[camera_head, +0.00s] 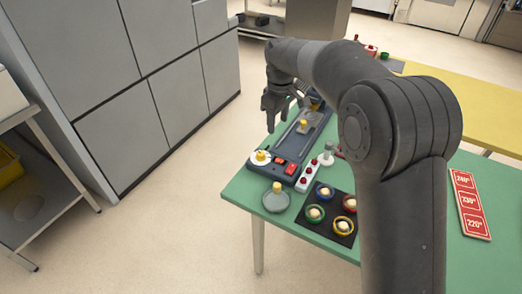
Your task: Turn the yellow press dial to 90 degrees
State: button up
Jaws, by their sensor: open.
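The yellow press dial (261,155) is a small yellow knob on a round white disc. It sits at the near left end of a dark blue panel (283,150) on the green table. Any degree marks on the disc are too small to read. My gripper (277,122) is open, with its fingers pointing down. In the picture it is above and slightly right of the dial, apart from it, by the panel's far left side. I cannot tell its exact height. A second yellow knob (303,123) sits on a grey plate further along the panel.
Red buttons (286,166) sit beside the dial. A grey strip with red buttons (308,177), a white knobbed piece (326,156), a round grey dish (276,200) and a black board with coloured rings (322,219) stand nearby. A red temperature sign (470,204) lies right.

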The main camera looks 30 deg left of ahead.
jog(key=n, duration=0.1)
send_over(261, 153)
notch_tip(261, 153, down, 4)
notch_tip(261, 153, down, 11)
jog(key=shift+r, duration=0.15)
jog(key=shift+c, duration=0.3)
jog(key=c, duration=0.9)
